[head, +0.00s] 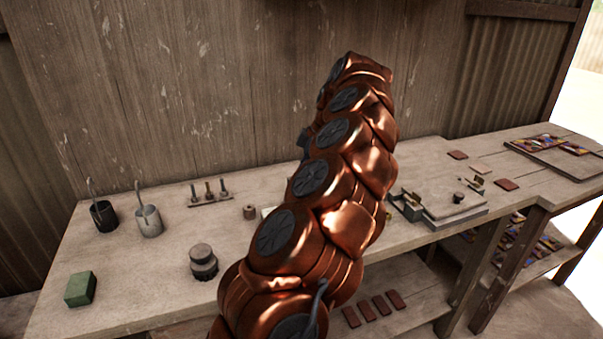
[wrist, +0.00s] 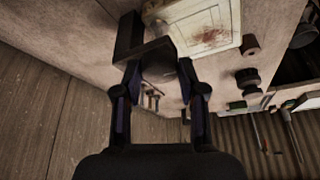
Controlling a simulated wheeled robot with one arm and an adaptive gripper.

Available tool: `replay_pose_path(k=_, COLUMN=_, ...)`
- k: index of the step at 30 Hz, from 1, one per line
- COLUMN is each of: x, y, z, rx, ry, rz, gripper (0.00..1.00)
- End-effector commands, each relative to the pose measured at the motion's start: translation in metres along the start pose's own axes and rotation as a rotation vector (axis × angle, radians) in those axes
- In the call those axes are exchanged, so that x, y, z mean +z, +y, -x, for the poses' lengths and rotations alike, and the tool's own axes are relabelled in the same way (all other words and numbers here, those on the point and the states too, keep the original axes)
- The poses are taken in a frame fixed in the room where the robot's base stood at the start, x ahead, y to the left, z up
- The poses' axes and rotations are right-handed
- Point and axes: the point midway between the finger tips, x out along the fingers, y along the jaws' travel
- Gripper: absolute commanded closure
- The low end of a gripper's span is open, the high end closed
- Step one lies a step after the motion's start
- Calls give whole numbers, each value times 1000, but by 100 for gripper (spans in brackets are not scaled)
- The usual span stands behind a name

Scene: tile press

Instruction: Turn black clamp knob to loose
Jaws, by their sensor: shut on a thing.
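My gripper (wrist: 160,72) reaches in from the bottom of the wrist view, with a dark finger on each side. It is shut on a dark part between the fingertips, which looks like the black clamp knob (wrist: 162,52); its outline merges with the fingers, so its turn cannot be read. A cream framed plate (wrist: 195,28) with a reddish smear lies just beyond the fingertips. In the head view my copper arm hides the gripper and what it holds.
On the bench, a black cup (head: 104,215), a grey cup (head: 149,222), a dark stacked cylinder (head: 203,262) and a green block (head: 80,289) stand left of my arm. A grey slab (head: 455,207) lies right, with tiles and a tray (head: 565,160) beyond. The front left bench top is mostly clear.

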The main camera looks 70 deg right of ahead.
Motion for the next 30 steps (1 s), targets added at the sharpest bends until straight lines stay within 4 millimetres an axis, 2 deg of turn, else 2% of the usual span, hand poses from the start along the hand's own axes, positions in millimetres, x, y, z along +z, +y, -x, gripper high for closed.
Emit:
replay_pose_path(k=20, x=-1, y=0, z=-1, rx=-28, ry=1, rz=65, gripper=94)
replay_pose_path(k=21, x=-1, y=0, z=-1, rx=-28, ry=1, rz=65, gripper=59)
replay_pose_path(k=27, x=0, y=0, z=-1, rx=-27, ry=0, rz=63, gripper=38)
replay_pose_path(k=30, x=0, y=0, z=0, rx=-26, ry=0, rz=63, gripper=35)
